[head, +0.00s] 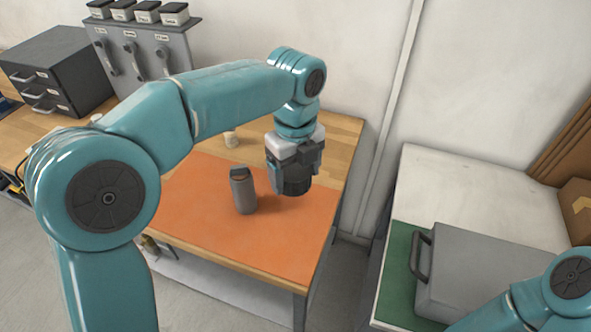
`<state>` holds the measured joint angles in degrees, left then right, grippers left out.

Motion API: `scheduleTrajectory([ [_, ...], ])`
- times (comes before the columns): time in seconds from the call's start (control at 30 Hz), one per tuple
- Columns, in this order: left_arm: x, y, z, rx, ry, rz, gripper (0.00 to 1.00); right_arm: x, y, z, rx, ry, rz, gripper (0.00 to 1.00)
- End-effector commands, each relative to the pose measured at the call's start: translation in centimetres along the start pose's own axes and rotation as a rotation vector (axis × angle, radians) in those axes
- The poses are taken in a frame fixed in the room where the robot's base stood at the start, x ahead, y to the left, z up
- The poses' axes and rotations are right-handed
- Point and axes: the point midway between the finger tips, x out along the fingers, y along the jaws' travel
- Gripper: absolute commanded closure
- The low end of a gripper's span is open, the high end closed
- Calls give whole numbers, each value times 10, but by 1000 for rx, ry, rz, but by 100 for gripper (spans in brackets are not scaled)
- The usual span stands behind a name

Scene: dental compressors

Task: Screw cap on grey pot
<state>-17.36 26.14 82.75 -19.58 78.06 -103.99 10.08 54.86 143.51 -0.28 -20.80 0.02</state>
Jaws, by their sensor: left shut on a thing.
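My left gripper (296,178) is over the right part of the orange mat, pointing down. It is shut on a dark, round, ribbed-looking thing (296,186), which looks like the cap. I cannot tell whether anything is under it or whether it touches the mat. A grey cylindrical container (244,196) with a darker top stands on the mat just left of the gripper, apart from it. I cannot tell whether this is the grey pot. My right arm shows at the bottom right corner; its gripper is out of view.
The orange mat (200,205) lies on a wooden bench. A dark drawer cabinet (58,72) and a grey rack (150,50) with labelled pots are at the back left. A grey case (490,275) sits on the right-hand table.

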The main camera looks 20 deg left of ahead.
Motion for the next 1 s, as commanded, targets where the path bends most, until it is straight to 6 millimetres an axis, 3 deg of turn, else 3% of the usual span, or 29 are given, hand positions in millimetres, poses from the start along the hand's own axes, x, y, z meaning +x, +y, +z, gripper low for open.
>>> scheduleTrajectory([
  [0.6, 75, 13, 45, -1788, -1, 1, 50, 0, 0, 0, 0, 0, 0, 57],
  [0.8, 87, 16, 52, -2124, 1, 1, 50, 0, 0, 0, 0, 0, 0, 57],
  [1.0, 90, 17, 53, -2214, 1, 1, 50, 0, 0, 0, 0, 0, 0, 57],
])
